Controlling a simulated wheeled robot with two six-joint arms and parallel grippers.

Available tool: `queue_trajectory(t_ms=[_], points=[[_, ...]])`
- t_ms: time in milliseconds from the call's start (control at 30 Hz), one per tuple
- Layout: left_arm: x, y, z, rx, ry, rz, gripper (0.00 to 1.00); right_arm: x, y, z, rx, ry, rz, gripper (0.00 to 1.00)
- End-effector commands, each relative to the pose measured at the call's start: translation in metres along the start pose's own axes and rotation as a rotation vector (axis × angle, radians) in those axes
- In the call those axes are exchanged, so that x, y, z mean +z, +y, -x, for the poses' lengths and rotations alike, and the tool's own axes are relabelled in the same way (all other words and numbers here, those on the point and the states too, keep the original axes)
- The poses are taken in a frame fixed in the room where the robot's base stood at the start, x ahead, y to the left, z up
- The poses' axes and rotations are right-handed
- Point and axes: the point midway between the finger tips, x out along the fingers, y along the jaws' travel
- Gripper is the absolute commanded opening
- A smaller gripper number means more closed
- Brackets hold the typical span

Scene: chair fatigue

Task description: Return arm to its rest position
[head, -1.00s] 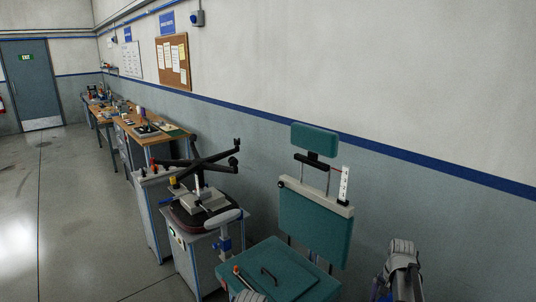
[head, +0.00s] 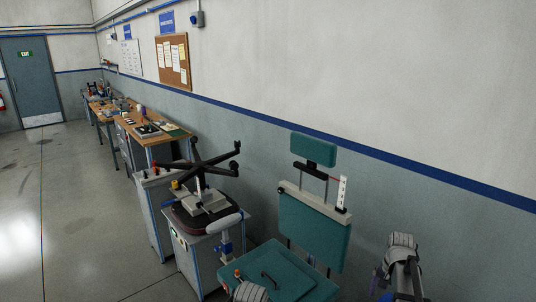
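The task names only the arm. One of my arms (head: 402,262), grey and white, stands at the lower right of the head view, to the right of the teal chair-like rig and apart from it. A ribbed part of my other arm (head: 250,292) shows at the bottom edge, in front of the teal seat panel. The fingertips of both grippers are out of the picture, so what they hold cannot be seen.
The teal rig (head: 314,226) with seat, back and headrest stands at the lower middle. Left of it an upturned chair base (head: 200,165) rests on a cabinet (head: 198,262). Workbenches (head: 160,139) line the wall. The floor (head: 85,215) at left is clear.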

Motion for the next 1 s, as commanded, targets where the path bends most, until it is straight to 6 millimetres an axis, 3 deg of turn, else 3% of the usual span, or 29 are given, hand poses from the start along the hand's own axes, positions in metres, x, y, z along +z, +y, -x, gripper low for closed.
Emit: queue_trajectory(t_ms=[100,200,867,1000], points=[[0.001,-0.001,0.015,0.000,0.000,-0.001,0.71,0.000,0.000,0.015,0.000,0.000,0.000,0.97],[0.000,0.001,-0.006,0.000,0.000,0.000,0.71,0.000,0.000,-0.006,0.000,0.000,0.000,0.97],[-0.004,0.007,-0.073,0.000,0.000,0.001,0.71,0.000,0.000,-0.073,0.000,0.000,0.000,0.97],[-0.003,0.005,-0.050,0.000,0.000,0.001,0.71,0.000,0.000,-0.051,0.000,0.000,0.000,0.97]])
